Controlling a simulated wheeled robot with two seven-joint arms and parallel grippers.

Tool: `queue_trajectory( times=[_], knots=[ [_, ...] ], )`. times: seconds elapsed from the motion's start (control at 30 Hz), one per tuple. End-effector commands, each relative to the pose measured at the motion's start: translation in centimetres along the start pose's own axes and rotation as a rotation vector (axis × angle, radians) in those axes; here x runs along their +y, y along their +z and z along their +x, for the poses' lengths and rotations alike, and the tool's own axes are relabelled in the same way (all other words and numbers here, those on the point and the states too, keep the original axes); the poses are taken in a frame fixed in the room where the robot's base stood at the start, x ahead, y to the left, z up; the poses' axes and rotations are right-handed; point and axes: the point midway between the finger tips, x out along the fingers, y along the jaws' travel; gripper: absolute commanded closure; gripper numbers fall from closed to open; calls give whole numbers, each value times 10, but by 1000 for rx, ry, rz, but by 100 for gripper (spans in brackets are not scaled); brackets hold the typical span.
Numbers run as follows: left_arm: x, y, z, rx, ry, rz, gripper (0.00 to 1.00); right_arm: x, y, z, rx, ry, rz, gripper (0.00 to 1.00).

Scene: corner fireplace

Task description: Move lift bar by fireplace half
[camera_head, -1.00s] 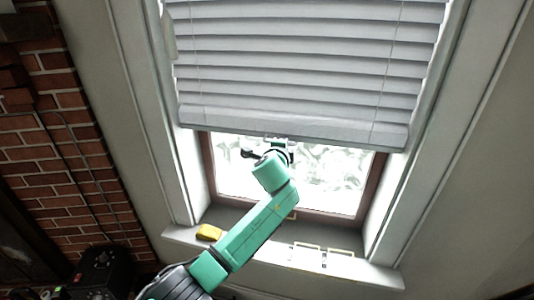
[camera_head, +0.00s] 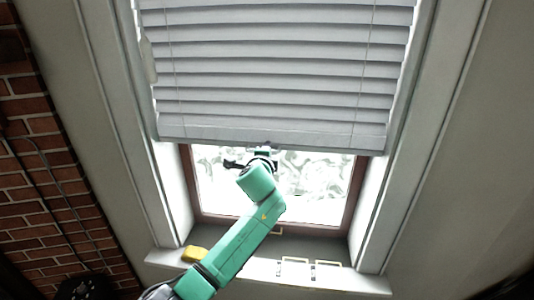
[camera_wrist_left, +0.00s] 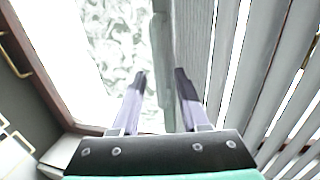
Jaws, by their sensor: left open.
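The lift bar (camera_head: 215,136) is the pale bottom rail of a grey-white slatted blind, partly lowered over the window. My left gripper (camera_head: 262,152) is at the middle of the bar's lower edge. In the left wrist view the bar (camera_wrist_left: 163,40) runs upward through the picture, and the open fingers of my left gripper (camera_wrist_left: 162,75) point along the window at it. The bar's edge shows between the two fingertips, with the right finger overlapping its face. Whether the fingers touch it I cannot tell. My right gripper is not in view.
The window pane (camera_head: 310,180) has a brown frame. The white sill (camera_head: 330,278) below holds a yellow object (camera_head: 194,254) and small pale handle-like frames (camera_head: 295,266). A brick wall (camera_head: 40,170) stands at left. White window casing borders both sides.

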Motion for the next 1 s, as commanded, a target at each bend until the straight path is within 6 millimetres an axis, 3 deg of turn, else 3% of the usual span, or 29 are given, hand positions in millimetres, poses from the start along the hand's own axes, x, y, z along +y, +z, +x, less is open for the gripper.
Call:
queue_trajectory(
  times=[0.17, 0.37, 0.8, 1.0],
  knots=[
    [1, 0, -4, 0, 1, 0, 55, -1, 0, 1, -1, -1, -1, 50],
    [2, 0, -27, 2, -1, -2, 55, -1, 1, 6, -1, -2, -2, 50],
    [4, 0, -124, 2, -1, -1, 55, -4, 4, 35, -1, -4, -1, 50],
    [2, 1, -145, -1, 2, 0, 55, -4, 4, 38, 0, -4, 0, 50]
  ],
)
